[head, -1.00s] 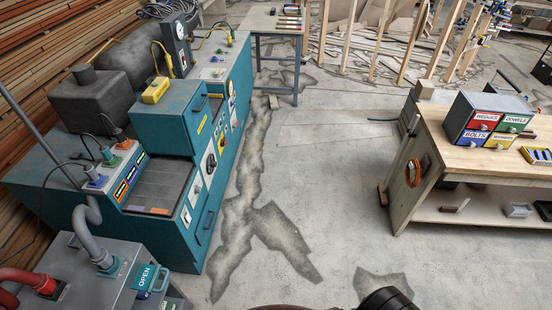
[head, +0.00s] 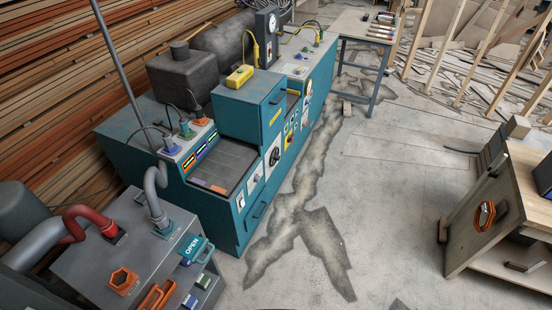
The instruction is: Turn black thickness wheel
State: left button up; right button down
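A teal machine (head: 238,178) stands left of centre in the head view, its front facing right. On a white panel of that front is a small round black wheel or knob (head: 274,156), seen at a slant. Smaller dark dials and yellow plates sit farther along the same front, too small to read. I cannot tell for certain which is the thickness wheel. Neither of my grippers is in view, and nothing touches the machine.
A grey cabinet (head: 90,268) with hoses and an "OPEN" handle (head: 195,247) stands at the near left. A wooden workbench (head: 485,225) is at the right. Cracked concrete floor (head: 385,190) lies clear between machine and bench. A small table (head: 352,22) stands at the back.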

aim_at(275, 156)
jog(key=u, duration=0.05)
jog(key=k, duration=0.55)
jog(key=z, duration=0.8)
jog(key=i, duration=1.7)
jog(key=u, duration=0.95)
jog(key=i, duration=0.65)
jog(key=u, duration=0.7)
